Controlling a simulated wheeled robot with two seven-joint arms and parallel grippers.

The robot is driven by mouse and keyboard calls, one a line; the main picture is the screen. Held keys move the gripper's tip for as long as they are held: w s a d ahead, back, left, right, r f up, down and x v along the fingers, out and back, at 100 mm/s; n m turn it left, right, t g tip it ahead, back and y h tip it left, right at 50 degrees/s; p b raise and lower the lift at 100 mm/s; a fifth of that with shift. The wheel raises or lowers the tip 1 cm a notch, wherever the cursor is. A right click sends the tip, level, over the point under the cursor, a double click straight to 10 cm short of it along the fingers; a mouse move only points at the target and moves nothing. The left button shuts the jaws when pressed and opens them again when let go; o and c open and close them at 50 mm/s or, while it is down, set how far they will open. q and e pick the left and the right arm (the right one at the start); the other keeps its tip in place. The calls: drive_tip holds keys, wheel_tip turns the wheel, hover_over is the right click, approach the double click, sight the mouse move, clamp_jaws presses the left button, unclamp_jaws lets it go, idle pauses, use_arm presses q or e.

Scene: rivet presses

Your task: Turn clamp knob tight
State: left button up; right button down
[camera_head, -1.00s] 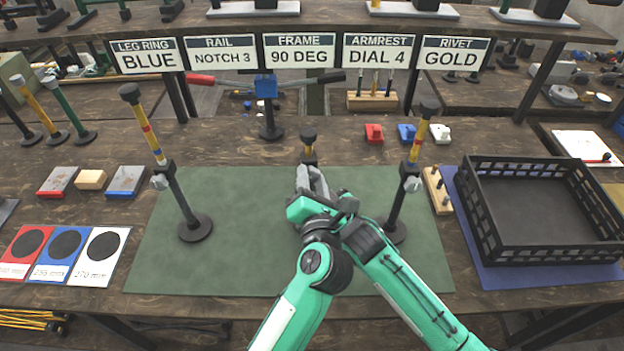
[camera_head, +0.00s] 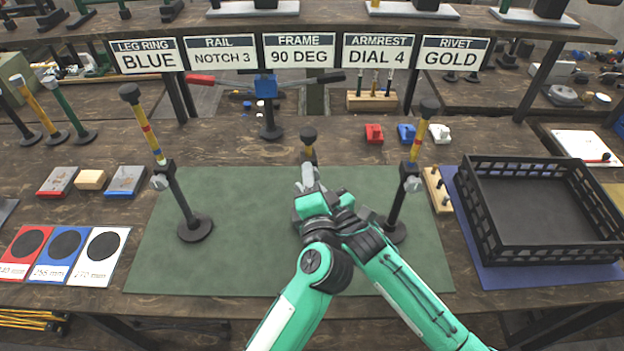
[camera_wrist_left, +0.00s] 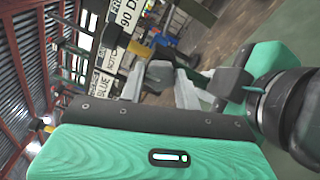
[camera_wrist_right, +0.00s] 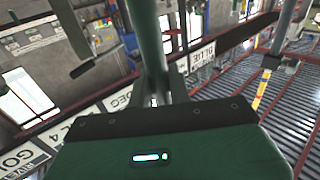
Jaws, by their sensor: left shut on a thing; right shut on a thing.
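My right gripper is largely covered in the head view. In the right wrist view (camera_wrist_right: 155,98) it is shut on a dark upright bar (camera_wrist_right: 148,40), seemingly the middle post.
Similar posts with silver knobs stand left (camera_head: 180,205) and right (camera_head: 398,205), the right one close to my arm. A black crate (camera_head: 540,252) sits at right. Signs (camera_head: 300,50) stand behind. The left half of the mat is mostly clear.

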use_arm(q)
drive_tip(key=shift+d, duration=0.1)
use_arm(e)
drive_tip(key=shift+r, duration=0.1)
use_arm(q)
drive_tip(key=o, duration=1)
drive_tip(key=s, duration=0.8)
drive_tip(key=s+d, duration=0.1)
drive_tip(key=s, duration=0.3)
drive_tip(key=shift+d, duration=0.1)
use_arm(e)
drive_tip(key=c, duration=1.2)
unclamp_jaws()
